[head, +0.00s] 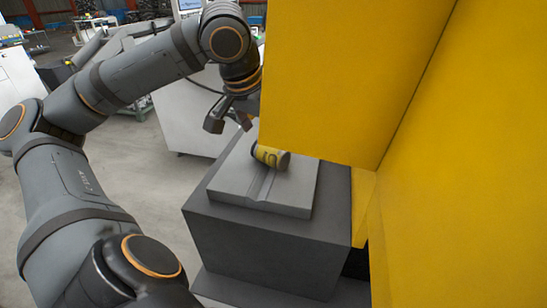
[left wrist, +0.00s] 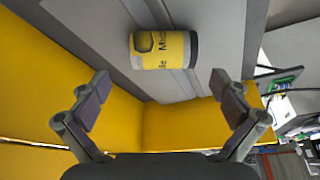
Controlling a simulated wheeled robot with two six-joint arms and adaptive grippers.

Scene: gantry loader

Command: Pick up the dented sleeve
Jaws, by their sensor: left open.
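In the left wrist view the sleeve (left wrist: 162,49) shows a dark marking and some printed letters; I cannot tell for sure whether that marking is a dent. My left gripper (head: 229,123) is behind and to the left of the sleeve in the head view, apart from it. In the left wrist view the left gripper (left wrist: 165,100) has its fingers spread wide with nothing between them. My right gripper is not in view.
A large yellow panel (head: 350,80) stands close to the right of the sleeve and hides part of the scene. The grooved block sits on a dark grey pedestal (head: 265,245). Open floor (head: 150,170) lies to the left of the pedestal.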

